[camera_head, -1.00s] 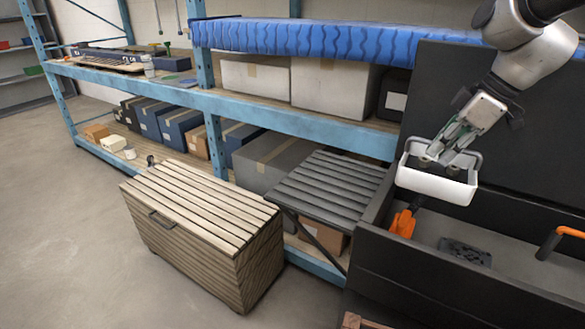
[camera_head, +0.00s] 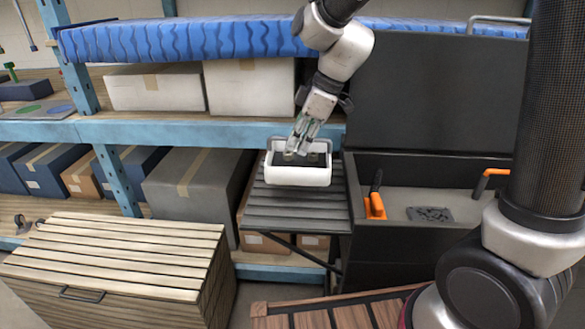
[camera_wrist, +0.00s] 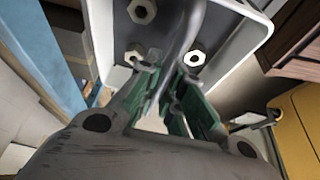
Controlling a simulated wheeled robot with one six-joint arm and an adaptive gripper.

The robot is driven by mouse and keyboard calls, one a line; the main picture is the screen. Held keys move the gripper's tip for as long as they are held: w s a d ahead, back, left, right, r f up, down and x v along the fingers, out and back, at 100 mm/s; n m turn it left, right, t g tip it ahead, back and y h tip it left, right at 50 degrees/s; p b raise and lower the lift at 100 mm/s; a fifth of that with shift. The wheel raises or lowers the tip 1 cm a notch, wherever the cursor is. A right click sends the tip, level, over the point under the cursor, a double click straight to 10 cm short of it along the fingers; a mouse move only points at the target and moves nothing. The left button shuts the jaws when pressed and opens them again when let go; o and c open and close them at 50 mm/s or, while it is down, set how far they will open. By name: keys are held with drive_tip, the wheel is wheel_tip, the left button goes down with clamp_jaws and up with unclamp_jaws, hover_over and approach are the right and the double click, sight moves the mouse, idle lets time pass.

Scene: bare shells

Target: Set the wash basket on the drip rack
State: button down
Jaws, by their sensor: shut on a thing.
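The wash basket (camera_head: 298,177) is a white, shallow tray with a grey handle, and it looks level. My gripper (camera_head: 302,141) is shut on its handle from above. In the wrist view, the green-tipped fingers (camera_wrist: 178,98) close around the handle, and several hex nuts lie in the basket (camera_wrist: 262,35). The drip rack (camera_head: 298,210) is a dark grey slatted shelf at the left side of the black tank. The basket appears over the rack's far part and hides the slats behind it. I cannot tell whether it touches the slats.
The black tank (camera_head: 400,165) stands right of the rack, its lid (camera_head: 430,95) raised, with orange-handled tools (camera_head: 375,205) inside. A blue shelf beam (camera_head: 190,133) runs behind the rack. A slatted wooden chest (camera_head: 120,255) stands at left. A brown slatted wooden thing (camera_head: 340,312) lies in front.

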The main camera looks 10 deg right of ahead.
sight(299, 162)
drive_tip(key=shift+f, duration=2.7)
drive_tip(key=shift+f, duration=0.1)
drive_tip(key=c, duration=1.6)
unclamp_jaws()
drive_tip(key=shift+o, duration=0.2)
drive_tip(key=v, duration=1)
drive_tip(key=shift+d+r, duration=0.15)
drive_tip(key=shift+r, duration=0.25)
drive_tip(key=shift+v, duration=0.75)
drive_tip(key=s+d+r+m+t+h, duration=0.2)
drive_tip(key=s+d+m+t+h, duration=0.1)
drive_tip(key=s+d+m, duration=1.2)
drive_tip(key=s+d+h, duration=0.1)
drive_tip(key=s+d, duration=0.3)
drive_tip(key=d, duration=0.3)
drive_tip(key=shift+s+d+r+m, duration=0.2)
drive_tip(key=shift+d+r+m, duration=0.1)
drive_tip(key=shift+r+m, duration=0.1)
